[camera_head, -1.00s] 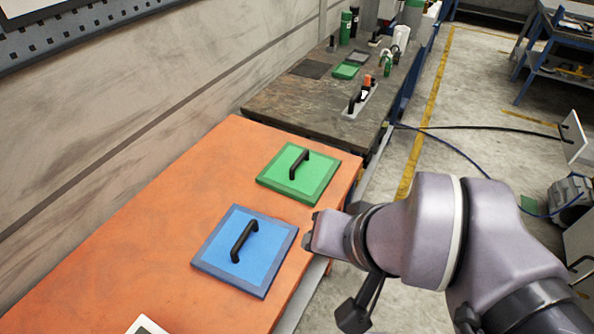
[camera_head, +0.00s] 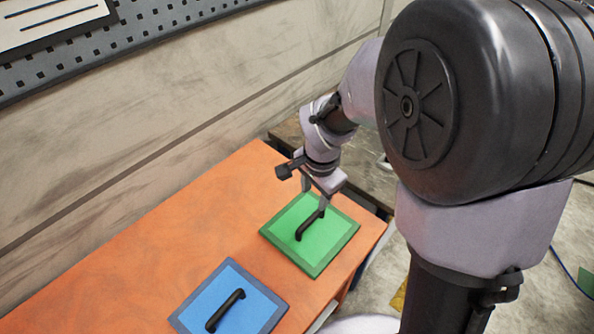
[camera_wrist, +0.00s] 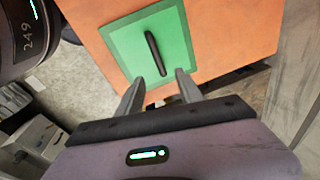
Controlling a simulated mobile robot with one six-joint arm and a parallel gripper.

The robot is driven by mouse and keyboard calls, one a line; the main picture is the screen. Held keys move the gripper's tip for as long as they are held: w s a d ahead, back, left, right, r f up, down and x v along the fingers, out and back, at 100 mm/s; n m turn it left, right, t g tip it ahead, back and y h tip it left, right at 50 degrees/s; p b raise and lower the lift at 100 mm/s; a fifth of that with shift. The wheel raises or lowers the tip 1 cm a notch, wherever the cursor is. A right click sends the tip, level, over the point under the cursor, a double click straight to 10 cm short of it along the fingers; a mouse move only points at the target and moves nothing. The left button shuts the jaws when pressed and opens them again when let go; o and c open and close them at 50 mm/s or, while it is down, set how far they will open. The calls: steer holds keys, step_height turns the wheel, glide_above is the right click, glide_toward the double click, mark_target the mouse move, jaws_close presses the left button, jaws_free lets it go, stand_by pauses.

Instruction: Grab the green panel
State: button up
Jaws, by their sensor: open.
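The green panel (camera_head: 328,252) lies flat on the orange table, with a darker green border and a black bar handle (camera_head: 309,226) standing on it. My gripper (camera_head: 314,202) is above the panel's far part, close to the upper end of the handle. In the wrist view the gripper (camera_wrist: 157,88) has its two fingers apart, with nothing between the tips. There the black handle (camera_wrist: 155,52) lies just ahead of the fingertips and between their lines, on the green panel (camera_wrist: 180,30). Whether a finger touches the handle or panel I cannot tell.
A blue panel (camera_head: 258,308) with a black handle lies on the orange table (camera_head: 150,260), nearer to me. A wall with a perforated board (camera_head: 150,40) runs along the left. A dark workbench (camera_head: 370,180) adjoins the table's far end, mostly behind my arm.

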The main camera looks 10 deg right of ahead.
mark_target(311, 219)
steer(key=f, duration=0.3)
steer(key=f+b, duration=0.1)
steer(key=f, duration=0.2)
steer(key=w+f+b, duration=0.1)
steer(key=f, duration=0.1)
steer(key=shift+w+f, duration=0.1)
steer(key=shift+f, duration=0.3)
step_height(311, 219, down, 5)
steer(key=b, duration=0.2)
steer(key=shift+a+b, duration=0.1)
steer(key=shift+b, duration=0.25)
steer(key=shift+w+f, duration=0.2)
steer(key=shift+f, duration=0.1)
steer(key=shift+r, duration=0.1)
steer(key=shift+f+b, duration=0.25)
steer(key=shift+b, duration=0.15)
jaws_close()
